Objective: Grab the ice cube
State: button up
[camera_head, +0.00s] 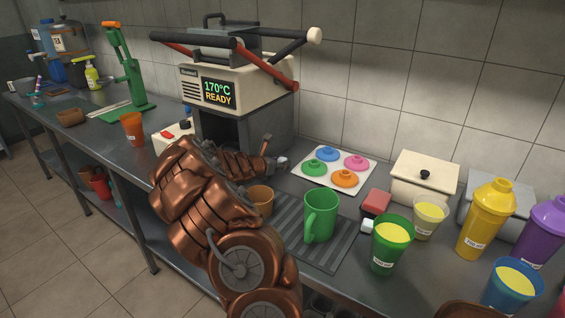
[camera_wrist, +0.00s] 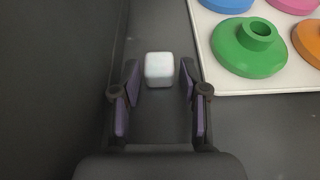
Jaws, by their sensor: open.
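A white, rounded ice cube (camera_wrist: 159,69) rests on the dark counter in the wrist view. It lies between the tips of my gripper (camera_wrist: 159,82), with a gap on each side. The two purple-padded fingers are open and hold nothing. In the head view my gripper (camera_head: 275,156) is low over the counter in front of the press, left of the lid tray. A small pale shape at its tips there is partly hidden, and I cannot make it out clearly. Another small white cube (camera_head: 367,226) sits beside the green cup of yellow liquid (camera_head: 391,244).
A white tray (camera_head: 308,175) with coloured lids is close on the right; its green lid (camera_wrist: 249,47) shows in the wrist view. The press (camera_head: 240,100) stands behind my gripper. A green mug (camera_head: 320,215) and a brown cup (camera_head: 260,201) stand nearer the front.

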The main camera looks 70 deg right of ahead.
jog(key=c, duration=0.6)
jog(key=shift+r, duration=0.1)
jog(key=shift+c, duration=0.2)
jog(key=shift+s+r, duration=0.2)
jog(key=shift+r, duration=0.25)
notch_tip(320, 180, up, 10)
jog(key=p, duration=0.1)
jog(key=s+a+b, duration=0.2)
jog(key=s, duration=0.7)
jog(key=s+a+b, duration=0.2)
jog(key=s+b, duration=0.1)
jog(key=s, duration=0.7)
jog(key=shift+r+b, duration=0.25)
jog(key=shift+b, duration=0.1)
